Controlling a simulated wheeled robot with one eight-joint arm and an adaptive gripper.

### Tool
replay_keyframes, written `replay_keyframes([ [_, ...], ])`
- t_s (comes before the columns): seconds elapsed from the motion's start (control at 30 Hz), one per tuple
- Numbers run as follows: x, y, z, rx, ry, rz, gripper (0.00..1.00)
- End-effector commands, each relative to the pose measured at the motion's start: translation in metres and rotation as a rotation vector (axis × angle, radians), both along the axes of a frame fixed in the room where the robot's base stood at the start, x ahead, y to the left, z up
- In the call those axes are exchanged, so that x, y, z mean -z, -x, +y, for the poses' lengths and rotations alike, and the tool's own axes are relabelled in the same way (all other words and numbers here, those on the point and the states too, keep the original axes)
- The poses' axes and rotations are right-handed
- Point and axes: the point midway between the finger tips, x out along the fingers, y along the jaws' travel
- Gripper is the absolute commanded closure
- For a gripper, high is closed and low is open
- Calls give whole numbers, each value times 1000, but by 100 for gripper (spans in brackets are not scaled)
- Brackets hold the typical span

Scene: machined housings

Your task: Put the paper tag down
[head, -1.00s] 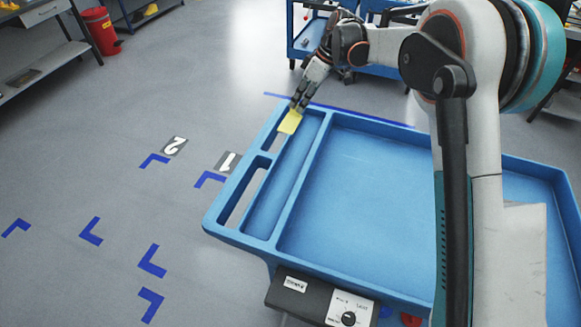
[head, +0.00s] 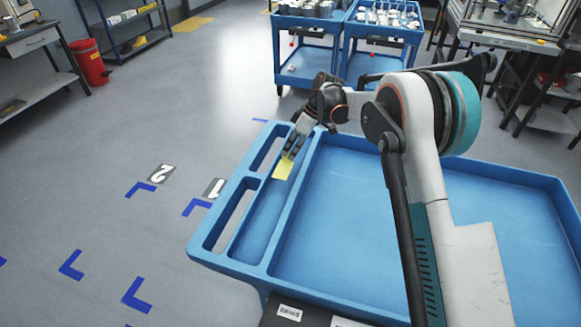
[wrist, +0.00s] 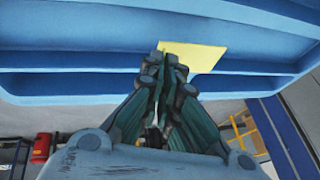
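The paper tag (head: 283,170) is a small yellow sheet. In the head view it shows at the fingertips of my gripper (head: 290,153), over the long narrow compartment on the left side of the blue tray (head: 223,262). In the wrist view the tag (wrist: 195,55) sticks out past the fingertips to the right, in front of the blue tray (wrist: 60,62). The fingers (wrist: 168,68) are drawn together on the tag's edge. I cannot tell whether the tag touches the tray.
The large tray compartment (head: 350,230) is empty. Two blue carts (head: 345,45) with parts stand at the back. A red bin (head: 89,62) and a shelf are at the back left. Floor numbers and blue corner marks (head: 137,294) lie left of the tray.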

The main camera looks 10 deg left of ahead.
Motion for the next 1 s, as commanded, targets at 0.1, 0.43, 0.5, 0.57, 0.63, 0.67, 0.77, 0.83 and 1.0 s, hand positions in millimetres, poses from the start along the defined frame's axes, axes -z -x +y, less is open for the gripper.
replay_keyframes([
  [0.1,11,0,0,0,0,0,100],
  [0.43,46,0,0,0,0,0,100],
  [0.5,53,0,0,0,0,0,100],
  [0.57,55,0,0,0,0,0,100],
  [0.63,54,0,0,0,0,0,100],
  [0.67,54,0,0,0,0,0,100],
  [0.77,54,0,0,0,0,0,100],
  [0.83,55,0,0,0,0,0,100],
  [1.0,57,0,0,0,0,0,78],
])
